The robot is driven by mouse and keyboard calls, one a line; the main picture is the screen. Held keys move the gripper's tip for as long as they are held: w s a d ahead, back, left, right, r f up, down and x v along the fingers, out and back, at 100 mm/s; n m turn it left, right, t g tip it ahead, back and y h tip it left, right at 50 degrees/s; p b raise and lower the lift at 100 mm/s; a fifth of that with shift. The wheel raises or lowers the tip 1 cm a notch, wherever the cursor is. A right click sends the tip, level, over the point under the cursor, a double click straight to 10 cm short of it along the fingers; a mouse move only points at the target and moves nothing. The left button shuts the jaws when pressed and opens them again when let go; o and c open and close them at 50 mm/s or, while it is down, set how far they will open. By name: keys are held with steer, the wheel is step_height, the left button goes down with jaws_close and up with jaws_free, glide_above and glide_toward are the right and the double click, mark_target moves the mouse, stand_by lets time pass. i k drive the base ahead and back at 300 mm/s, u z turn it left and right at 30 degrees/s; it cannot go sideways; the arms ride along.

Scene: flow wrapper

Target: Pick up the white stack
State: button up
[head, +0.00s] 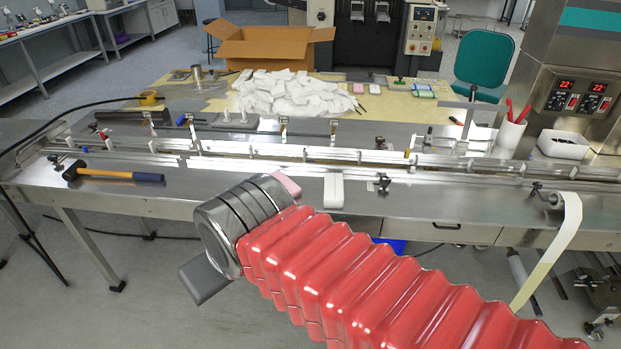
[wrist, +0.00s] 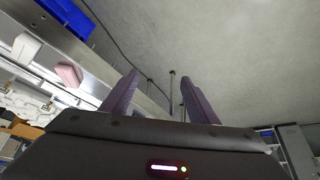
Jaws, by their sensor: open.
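The white stack (head: 333,191) stands on the near part of the steel machine table, right of a pink stack (head: 288,184) that my arm partly hides in the head view. In the wrist view the white stack (wrist: 27,46) is at the upper left, with the pink stack (wrist: 69,74) beside it. My gripper (wrist: 160,80) is open and empty, its two dark fingers apart over the grey floor. In the head view my gripper (head: 205,279) is mostly hidden behind my wrist, off the table's front edge and left of the white stack.
A guide rail (head: 300,155) runs along the table behind the stacks. A hammer (head: 112,174) lies at the left, and a small black clamp (head: 383,183) stands just right of the white stack. A blue bin (head: 389,245) is below the table edge. A white film strip (head: 560,240) hangs at the right.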

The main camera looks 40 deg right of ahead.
mark_target(334, 194)
steer(key=u, duration=0.05)
steer(key=k, duration=0.5)
steer(key=z, duration=1.45)
steer(key=i, duration=0.5)
steer(key=u, duration=0.2)
